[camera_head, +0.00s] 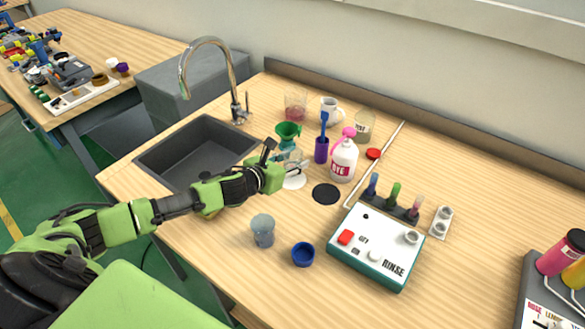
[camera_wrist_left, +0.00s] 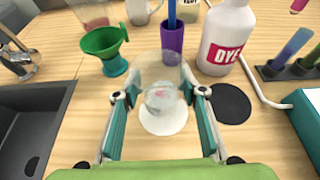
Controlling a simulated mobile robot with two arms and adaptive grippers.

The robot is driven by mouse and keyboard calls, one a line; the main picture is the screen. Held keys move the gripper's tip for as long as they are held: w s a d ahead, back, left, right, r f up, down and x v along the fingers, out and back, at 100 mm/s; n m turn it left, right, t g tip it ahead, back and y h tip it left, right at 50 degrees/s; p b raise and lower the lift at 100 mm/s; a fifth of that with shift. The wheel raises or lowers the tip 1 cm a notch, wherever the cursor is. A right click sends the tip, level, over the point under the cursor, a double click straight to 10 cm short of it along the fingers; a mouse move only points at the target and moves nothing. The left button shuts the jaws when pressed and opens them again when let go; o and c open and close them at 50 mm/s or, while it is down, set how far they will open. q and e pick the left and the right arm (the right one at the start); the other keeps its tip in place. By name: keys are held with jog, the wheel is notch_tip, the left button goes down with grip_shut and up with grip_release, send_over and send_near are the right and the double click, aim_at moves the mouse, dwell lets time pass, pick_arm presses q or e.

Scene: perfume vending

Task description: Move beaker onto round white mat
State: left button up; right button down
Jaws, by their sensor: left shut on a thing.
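The clear glass beaker (camera_head: 291,158) is between the fingers of my left gripper (camera_head: 290,168), which is shut on it. In the left wrist view the see-through beaker (camera_wrist_left: 160,72) looks upright between the two fingertips of the left gripper (camera_wrist_left: 161,93). The round white mat (camera_head: 295,184) lies right under the beaker in the head view. In the wrist view the mat (camera_wrist_left: 163,127) shows below and in front of the beaker's base. I cannot tell whether the base touches the mat. My right gripper is not in view.
A green funnel (camera_head: 288,134), a purple holder (camera_head: 321,150) and a white DYE bottle (camera_head: 344,160) stand close behind. A black round mat (camera_head: 326,194) is to the right. The sink (camera_head: 196,150) lies left, the RINSE box (camera_head: 375,248) front right.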

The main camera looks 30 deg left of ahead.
pick_arm(q)
notch_tip(320, 180, down, 3)
jog(key=shift+r, duration=0.1)
jog(key=shift+f, duration=0.2)
jog(key=o, duration=1.2)
